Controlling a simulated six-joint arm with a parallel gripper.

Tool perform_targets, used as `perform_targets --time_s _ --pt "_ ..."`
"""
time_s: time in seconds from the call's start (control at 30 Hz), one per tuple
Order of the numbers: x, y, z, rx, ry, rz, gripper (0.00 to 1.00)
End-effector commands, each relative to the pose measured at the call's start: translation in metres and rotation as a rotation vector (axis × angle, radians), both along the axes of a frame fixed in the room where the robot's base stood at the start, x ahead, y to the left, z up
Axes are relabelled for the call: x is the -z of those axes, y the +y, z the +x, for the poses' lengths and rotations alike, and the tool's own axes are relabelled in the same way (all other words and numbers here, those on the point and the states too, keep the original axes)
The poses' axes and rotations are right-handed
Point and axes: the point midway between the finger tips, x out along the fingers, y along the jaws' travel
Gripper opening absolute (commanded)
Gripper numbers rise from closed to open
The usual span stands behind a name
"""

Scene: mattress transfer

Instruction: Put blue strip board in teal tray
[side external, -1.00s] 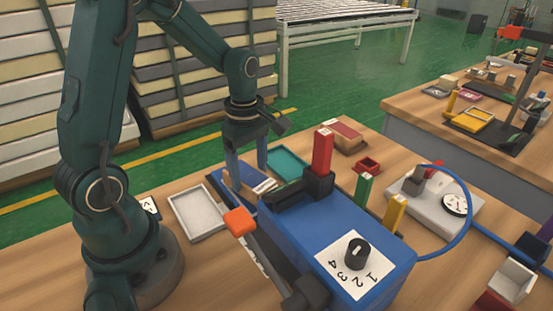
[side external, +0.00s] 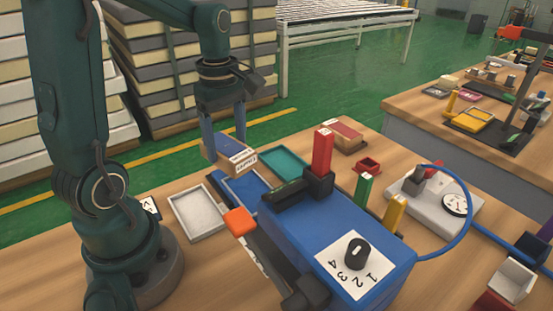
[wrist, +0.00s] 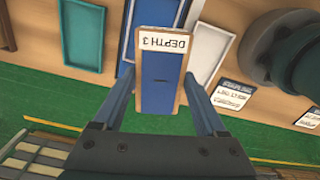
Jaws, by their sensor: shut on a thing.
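The blue strip board (side external: 228,149) is a wooden block with a blue top and a white label at one end; the label reads "DEPTH 3" in the wrist view (wrist: 157,85). My gripper (side external: 226,148) is shut on it and holds it in the air above the blue tray (side external: 246,188). In the wrist view the fingers (wrist: 158,100) flank the board on both sides. The teal tray (side external: 284,162) is to the right of the blue tray and looks empty; it also shows at the left of the wrist view (wrist: 82,38).
A white tray (side external: 197,212) lies left of the blue tray. A blue machine (side external: 335,247) with a dial, an orange-ended lever (side external: 240,221) and a red upright block (side external: 322,153) stands in front. A red-topped box (side external: 345,135) sits behind the teal tray.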

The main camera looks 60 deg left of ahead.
Motion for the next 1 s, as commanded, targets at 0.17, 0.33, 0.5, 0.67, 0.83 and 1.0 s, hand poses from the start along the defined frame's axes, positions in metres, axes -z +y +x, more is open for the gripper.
perform_targets --time_s 0.17,0.33,0.5,0.67,0.83,1.0 --pt "-0.022 0.028 -0.024 -0.01 -0.004 0.003 0.04" --pt "-0.036 0.045 -0.04 -0.005 -0.002 0.002 0.04" --pt "-0.043 0.054 -0.048 0.008 0.0 0.0 0.04" --pt "-0.045 0.056 -0.051 0.129 0.001 0.0 0.04" --pt "-0.05 0.058 -0.049 0.426 0.0 0.0 0.04" --pt "-0.055 0.065 -0.042 0.784 0.0 0.001 0.04"
